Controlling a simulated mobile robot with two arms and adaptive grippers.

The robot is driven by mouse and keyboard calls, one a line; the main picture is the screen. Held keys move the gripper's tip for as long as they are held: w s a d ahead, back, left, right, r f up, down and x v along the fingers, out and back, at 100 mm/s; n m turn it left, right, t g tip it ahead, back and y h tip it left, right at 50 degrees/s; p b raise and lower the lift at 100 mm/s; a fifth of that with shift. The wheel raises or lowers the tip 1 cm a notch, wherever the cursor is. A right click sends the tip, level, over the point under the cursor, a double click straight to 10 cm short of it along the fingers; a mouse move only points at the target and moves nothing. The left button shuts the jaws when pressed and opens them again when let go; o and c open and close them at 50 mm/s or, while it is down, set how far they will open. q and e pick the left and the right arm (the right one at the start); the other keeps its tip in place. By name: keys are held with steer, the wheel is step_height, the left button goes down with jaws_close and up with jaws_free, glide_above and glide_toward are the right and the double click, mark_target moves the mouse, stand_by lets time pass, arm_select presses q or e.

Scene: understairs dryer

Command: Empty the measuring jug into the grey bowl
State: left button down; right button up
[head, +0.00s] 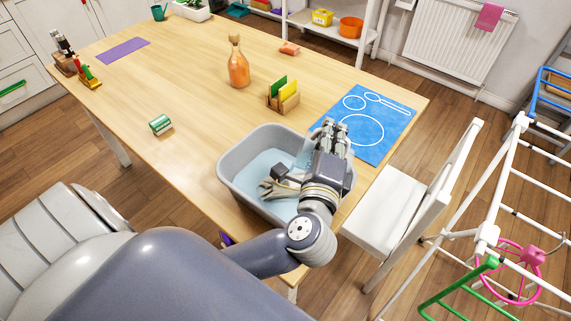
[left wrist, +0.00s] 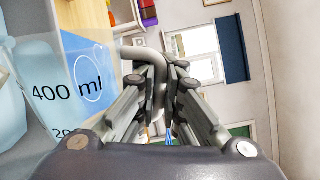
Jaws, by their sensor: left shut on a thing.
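The grey bowl (head: 231,168) is a deep basin at the table's near right edge, with a pale blue inside and some greyish items in it that I cannot make out. My left gripper (head: 338,132) is over its right side. In the left wrist view, my left gripper (left wrist: 158,118) is shut on the grey handle (left wrist: 158,72) of the measuring jug. The clear jug (left wrist: 45,112), marked 400 ml, shows at the left there. In the head view my gripper and wrist hide most of it; its tilt and contents cannot be told.
A blue placemat (head: 385,123) lies right of the bowl. A white chair (head: 388,215) and a white drying rack (head: 487,235) stand at the right. The table's middle has free room.

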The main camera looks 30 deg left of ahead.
arm_select(q)
steer(key=shift+s+a+r+n+b, duration=0.25)
steer(key=shift+a+n+b, duration=0.2)
steer(key=shift+a, duration=0.2)
steer(key=shift+s+a+r+n+b, duration=0.25)
steer(key=shift+a+n+b, duration=0.2)
steer(key=shift+a, duration=0.15)
steer(key=shift+w+d+r+m+p, duration=0.2)
steer(key=shift+d+m+p, duration=0.3)
steer(key=shift+p, duration=0.4)
steer(key=d, duration=0.1)
steer(key=w+d+f+m+p, duration=0.1)
steer(key=d, duration=0.1)
steer(key=shift+w+d+f+m, duration=0.1)
steer(key=shift+w+f+m, duration=0.05)
steer(key=shift+f+m, duration=0.2)
steer(key=shift+f, duration=0.1)
steer(key=shift+w+d+r+m+p, duration=0.1)
steer(key=shift+d+r+m+p, duration=0.1)
steer(key=shift+d+m+p, duration=0.4)
steer(key=shift+w+d+m, duration=0.1)
steer(key=shift+d+m, duration=0.1)
steer(key=shift+m, duration=0.25)
steer(key=w+d+f+m+p, duration=0.1)
steer(key=w+d+f+m, duration=0.2)
steer(key=d+m, duration=0.6)
steer(key=shift+w+f+m+g+y, duration=0.2)
steer(key=shift+f+m+g+y, duration=0.1)
steer(key=shift+f+m, duration=0.9)
